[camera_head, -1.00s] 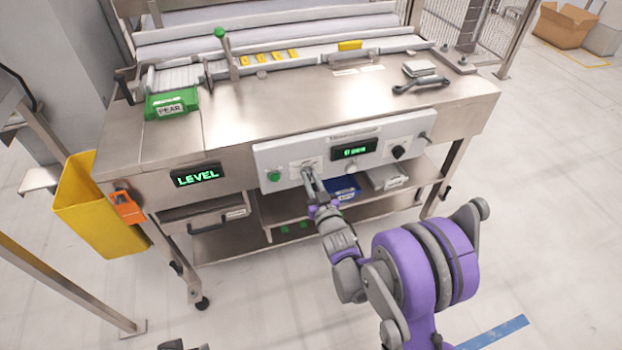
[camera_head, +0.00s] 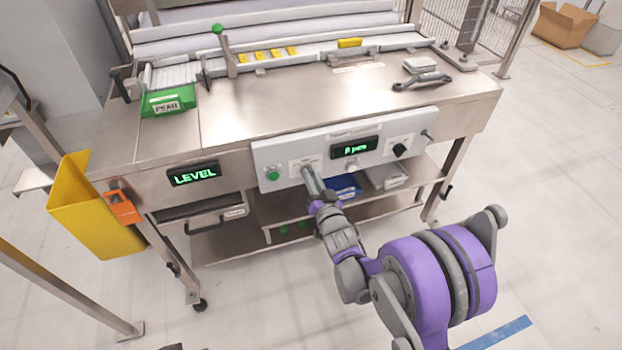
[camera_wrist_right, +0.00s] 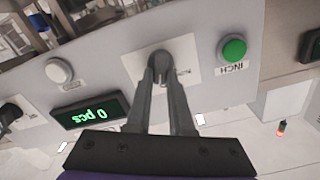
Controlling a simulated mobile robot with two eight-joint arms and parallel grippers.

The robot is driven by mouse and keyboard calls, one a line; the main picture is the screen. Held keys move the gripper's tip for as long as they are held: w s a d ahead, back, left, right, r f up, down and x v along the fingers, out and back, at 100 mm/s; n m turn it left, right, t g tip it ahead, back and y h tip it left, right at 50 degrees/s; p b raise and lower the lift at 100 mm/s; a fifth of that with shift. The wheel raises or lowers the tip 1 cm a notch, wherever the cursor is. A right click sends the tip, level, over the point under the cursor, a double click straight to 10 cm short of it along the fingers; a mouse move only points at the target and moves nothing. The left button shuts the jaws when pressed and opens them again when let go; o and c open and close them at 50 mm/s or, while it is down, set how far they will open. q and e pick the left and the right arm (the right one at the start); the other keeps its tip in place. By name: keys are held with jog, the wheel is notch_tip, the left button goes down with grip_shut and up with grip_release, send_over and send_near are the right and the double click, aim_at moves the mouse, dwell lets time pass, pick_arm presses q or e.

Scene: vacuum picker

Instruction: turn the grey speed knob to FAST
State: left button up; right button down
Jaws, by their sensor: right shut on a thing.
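The grey knob (camera_wrist_right: 159,61) sits on a white label plate (camera_wrist_right: 185,62) on the front panel (camera_head: 262,157). In the right wrist view my right gripper (camera_wrist_right: 160,78) is shut on the knob, one finger on each side. In the head view the same gripper (camera_head: 308,174) reaches the panel between the green button and the display, and its fingers hide most of the knob. The label's writing is too small or covered to read. My left gripper is not in view.
The green INCH button (camera_head: 273,175) is left of the knob. The display (camera_head: 354,149) reads "0 pcs", with a pale button (camera_head: 351,165) below it and a black knob (camera_head: 399,150) to the right. A LEVEL display (camera_head: 194,175) and yellow bin (camera_head: 92,210) are farther left.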

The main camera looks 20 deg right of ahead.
jog(key=shift+d+f+m+b, duration=0.15)
jog(key=shift+m+b, duration=0.45)
jog(key=shift+m, duration=1.6)
jog(key=c, duration=0.8)
grip_release()
jog(key=s, duration=1.1)
jog(key=shift+d, duration=0.2)
jog(key=shift+w, duration=0.1)
